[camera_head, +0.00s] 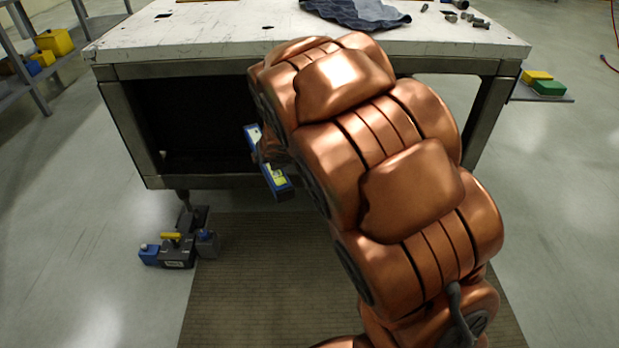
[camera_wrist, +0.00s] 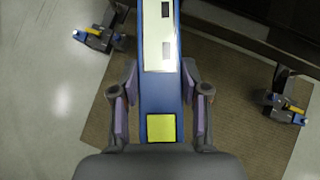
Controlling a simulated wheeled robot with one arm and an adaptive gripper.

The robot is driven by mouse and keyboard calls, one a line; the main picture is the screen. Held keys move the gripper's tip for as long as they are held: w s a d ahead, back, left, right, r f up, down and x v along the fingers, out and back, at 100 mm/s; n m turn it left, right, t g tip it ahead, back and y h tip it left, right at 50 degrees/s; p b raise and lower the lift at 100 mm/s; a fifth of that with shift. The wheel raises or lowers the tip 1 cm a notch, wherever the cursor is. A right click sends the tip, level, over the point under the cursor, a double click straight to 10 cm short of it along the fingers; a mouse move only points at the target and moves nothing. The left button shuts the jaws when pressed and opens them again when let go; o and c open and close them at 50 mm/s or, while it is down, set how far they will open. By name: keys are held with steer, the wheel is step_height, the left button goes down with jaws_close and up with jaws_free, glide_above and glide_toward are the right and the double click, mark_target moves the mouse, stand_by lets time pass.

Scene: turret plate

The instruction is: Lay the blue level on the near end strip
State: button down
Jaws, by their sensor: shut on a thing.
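The blue level (camera_wrist: 175,90) is a long bar with pale panels and a yellow-green square, and it runs from the top of the wrist view down between my fingers. My gripper (camera_wrist: 160,78) is shut on it, one finger on each side. In the head view the level (camera_head: 275,181) hangs in the air, tilted, in front of the table's dark open front and below its top. My gripper there is mostly hidden behind my copper arm. The worn white table top (camera_head: 200,38) spans the back; no separate end strip is marked off on its near edge.
A dark blue cloth (camera_head: 357,12) and several small metal parts (camera_head: 462,15) lie on the table top. A caster with blue blocks (camera_head: 178,250) stands at the table's left leg. A brown mat (camera_head: 250,290) covers the floor. The table top's left part is clear.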

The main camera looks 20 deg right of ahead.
step_height(320, 180, down, 17)
steer(key=w+b, duration=0.1)
steer(key=b, duration=1.6)
steer(key=shift+r, duration=0.2)
steer(key=shift+w+a, duration=0.15)
steer(key=shift+w, duration=0.05)
steer(key=shift+d, duration=0.2)
